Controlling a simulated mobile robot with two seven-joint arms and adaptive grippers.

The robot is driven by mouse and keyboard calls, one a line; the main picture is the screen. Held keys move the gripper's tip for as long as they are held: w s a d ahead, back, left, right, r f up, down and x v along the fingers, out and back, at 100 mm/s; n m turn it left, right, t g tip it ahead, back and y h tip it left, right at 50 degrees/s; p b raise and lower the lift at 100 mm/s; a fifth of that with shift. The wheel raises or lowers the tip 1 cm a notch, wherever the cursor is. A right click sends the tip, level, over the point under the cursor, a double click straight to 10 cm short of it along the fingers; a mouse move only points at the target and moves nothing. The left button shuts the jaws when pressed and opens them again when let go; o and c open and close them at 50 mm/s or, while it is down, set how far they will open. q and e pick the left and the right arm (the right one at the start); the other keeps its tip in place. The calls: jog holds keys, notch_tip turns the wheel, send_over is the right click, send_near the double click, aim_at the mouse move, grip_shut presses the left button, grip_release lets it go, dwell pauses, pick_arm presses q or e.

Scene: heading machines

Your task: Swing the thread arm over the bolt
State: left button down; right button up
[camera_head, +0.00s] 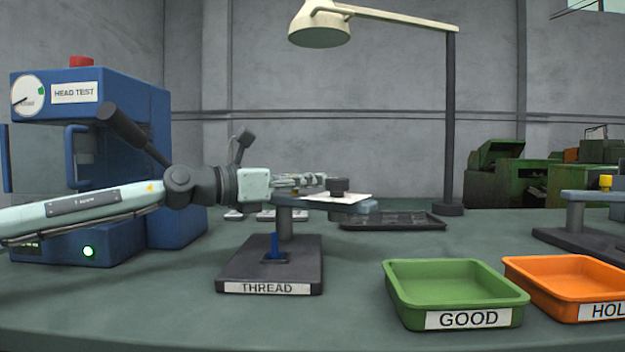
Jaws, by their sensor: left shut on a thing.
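The thread station has a dark base (240,265) labelled THREAD, a grey post (285,222) and a flat thread arm (352,208) on top. The thread arm points right, with a pale plate and a dark round knob (338,186) near its end. A blue bolt (275,246) stands upright on the base, in front of the post; the arm's end is to the right of it. My left gripper (318,180) reaches in from the left above the post and is shut at the thread arm's knob; the exact contact is hard to see. My right gripper is not in view.
A blue HEAD TEST machine (90,105) stands at left behind my left arm. A green GOOD tray (450,285) and an orange HOLD tray (560,280) sit at front right. A dark tray (390,222) and a lamp pole (451,120) are behind. Another station (590,240) is at far right.

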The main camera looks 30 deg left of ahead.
pick_arm(q)
jog(key=c, duration=1.5)
grip_release()
notch_tip(320, 180, up, 10)
jog(key=shift+c, duration=0.3)
